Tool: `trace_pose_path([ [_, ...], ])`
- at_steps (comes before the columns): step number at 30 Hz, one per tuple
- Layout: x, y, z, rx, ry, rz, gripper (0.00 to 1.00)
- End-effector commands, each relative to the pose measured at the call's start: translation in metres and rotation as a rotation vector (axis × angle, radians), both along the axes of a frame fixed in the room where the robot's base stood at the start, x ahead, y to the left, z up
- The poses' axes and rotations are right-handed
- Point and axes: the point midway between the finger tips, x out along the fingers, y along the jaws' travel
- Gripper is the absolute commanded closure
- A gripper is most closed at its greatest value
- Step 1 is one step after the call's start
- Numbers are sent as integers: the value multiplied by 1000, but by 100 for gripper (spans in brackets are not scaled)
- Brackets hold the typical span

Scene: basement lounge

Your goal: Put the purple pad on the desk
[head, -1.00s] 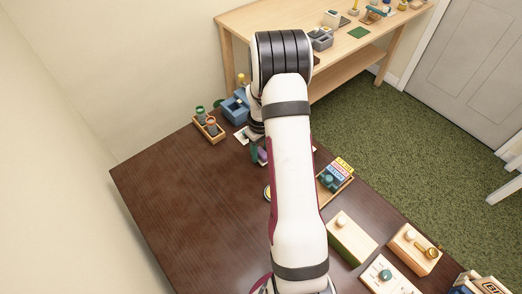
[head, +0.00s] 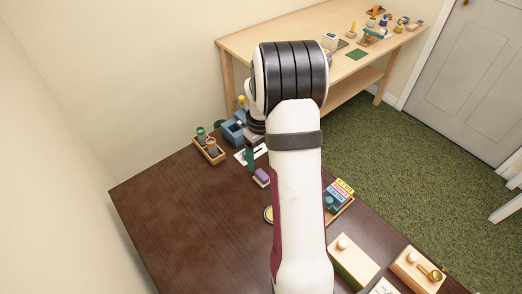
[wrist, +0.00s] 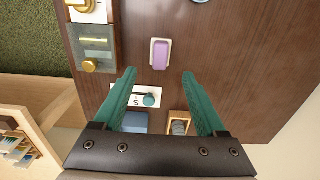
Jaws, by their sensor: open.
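The purple pad (head: 262,174) sits in a pale holder or on a pale base on the dark brown table (head: 190,220), left of my arm in the head view. In the wrist view the purple pad (wrist: 160,54) is upright in the picture, beyond the fingertips and roughly centred between them. My gripper (wrist: 159,75) has two teal fingers spread apart with nothing between the tips. In the head view one teal finger of my gripper (head: 249,160) shows near the pad; the rest is hidden behind my arm. The pad is apart from the fingers.
A wooden rack (head: 208,149) with small bottles and a blue holder (head: 234,128) stand near the pad. A box of coloured blocks (head: 340,197) and wooden blocks (head: 352,262) lie to the right. A light wooden table (head: 290,45) stands behind. The dark table's left is clear.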

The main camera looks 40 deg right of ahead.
Motion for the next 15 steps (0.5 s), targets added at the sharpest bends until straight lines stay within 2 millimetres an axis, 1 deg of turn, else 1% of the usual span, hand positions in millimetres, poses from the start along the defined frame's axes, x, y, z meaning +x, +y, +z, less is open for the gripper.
trace_pose_path([
  [1,1,-1,13,-3,-4,0,26],
  [4,0,0,31,-2,-2,0,26],
  [6,0,0,39,-2,-1,1,26],
  [11,0,2,45,0,0,0,26],
  [13,-3,19,58,4,-5,-18,26],
  [14,-7,33,68,9,-8,-37,26],
  [15,-15,60,85,18,-12,-70,26],
])
